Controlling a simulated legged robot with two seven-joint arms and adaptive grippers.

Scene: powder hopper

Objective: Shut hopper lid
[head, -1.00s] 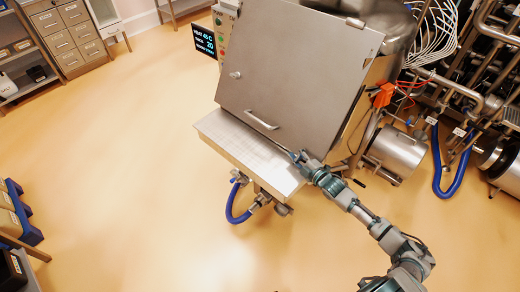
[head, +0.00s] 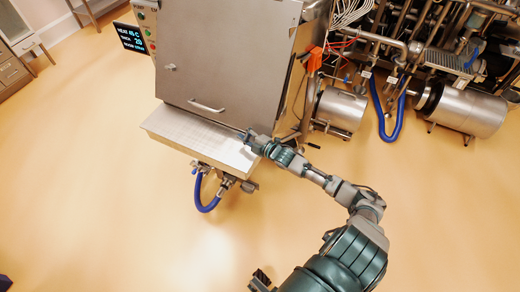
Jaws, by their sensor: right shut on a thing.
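The hopper lid (head: 222,60) is a large flat grey metal panel with a bar handle (head: 206,106) near its lower edge and a small knob at its left. It slopes down toward a bright metal shelf (head: 190,131) at the front of the hopper. My right gripper (head: 248,137) is at the lid's lower right corner, just above the shelf's right end. It is shut on the lid's edge, though its fingertips are small and partly hidden. I cannot tell how wide any gap behind the lid is.
A control box with a dark display (head: 131,38) stands left of the hopper. A blue hose (head: 207,206) hangs under the shelf. Pipes and a steel cylinder (head: 340,109) crowd the right. The floor at left and front is clear.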

